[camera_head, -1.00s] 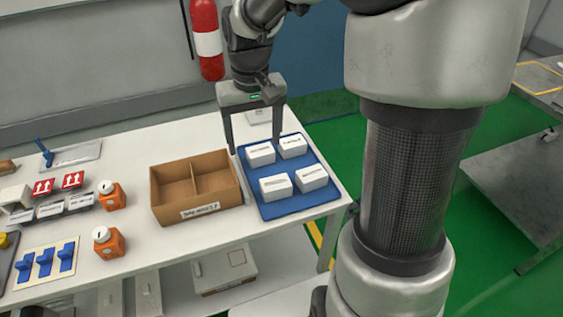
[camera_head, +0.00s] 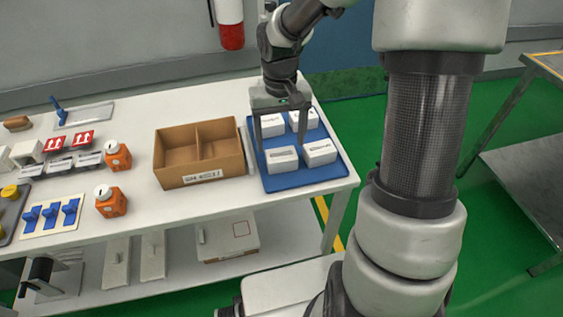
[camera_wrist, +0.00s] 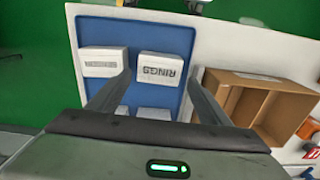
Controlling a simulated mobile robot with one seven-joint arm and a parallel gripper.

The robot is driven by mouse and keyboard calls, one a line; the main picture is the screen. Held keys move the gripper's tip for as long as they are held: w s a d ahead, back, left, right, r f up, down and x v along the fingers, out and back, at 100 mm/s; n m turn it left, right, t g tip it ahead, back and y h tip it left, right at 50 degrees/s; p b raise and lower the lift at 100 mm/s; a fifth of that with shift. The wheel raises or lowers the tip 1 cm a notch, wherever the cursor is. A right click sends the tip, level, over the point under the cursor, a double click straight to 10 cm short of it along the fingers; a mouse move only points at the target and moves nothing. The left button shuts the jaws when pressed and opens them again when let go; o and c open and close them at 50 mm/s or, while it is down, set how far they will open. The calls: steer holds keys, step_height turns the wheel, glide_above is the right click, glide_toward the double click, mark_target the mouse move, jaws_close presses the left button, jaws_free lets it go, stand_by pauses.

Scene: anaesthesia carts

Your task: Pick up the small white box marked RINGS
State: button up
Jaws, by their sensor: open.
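The white box marked RINGS (camera_wrist: 161,66) lies in the blue tray, its label upside down in the wrist view. In the head view it appears to be the near-left box (camera_head: 281,159). My gripper (camera_head: 282,144) is open and empty, pointing down over the tray. In the wrist view my gripper's fingers (camera_wrist: 157,74) reach toward the box, one at each side of it in the picture. I cannot tell how far above it the tips are.
The blue tray (camera_head: 303,182) also holds a near-right white box (camera_head: 320,152) and two far boxes, partly behind my gripper. A divided cardboard box (camera_head: 189,178) stands left of the tray. Orange containers (camera_head: 111,202) and blue clips stand further left.

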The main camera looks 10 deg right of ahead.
mark_target(281, 154)
steer(key=f+b, duration=0.1)
steer(key=f, duration=0.5)
steer(key=shift+s+f+b, duration=0.2)
steer(key=shift+b, duration=0.15)
